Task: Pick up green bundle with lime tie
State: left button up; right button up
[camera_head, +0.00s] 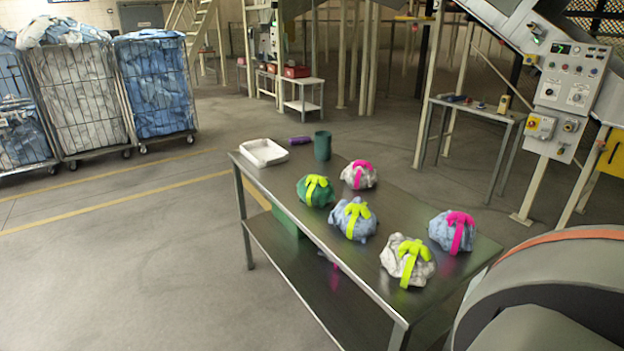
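The green bundle with a lime tie (314,191) sits on the metal table (300,223), near its left long edge and toward the far half. It stands apart from the grippers, which are not in view. A blue bundle with a lime tie (343,224) lies just to its lower right. A white bundle with a magenta tie (350,180) lies just to its upper right.
A white bundle with lime tie (389,262) and a blue bundle with magenta tie (440,233) lie nearer. A white tray (263,160), a purple cylinder (299,140) and a green cup (322,146) stand at the far end. Floor left of the table is clear.

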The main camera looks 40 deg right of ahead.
aim_at(317, 190)
jog(key=i+u, duration=0.1)
jog(key=i, duration=0.65)
jog(key=i+l, duration=0.1)
jog(key=i, duration=0.65)
jog(key=i+j, duration=0.1)
jog(key=i, duration=0.55)
jog(key=i+j+u, duration=0.15)
jog(key=i, duration=0.55)
jog(key=z, duration=1.6)
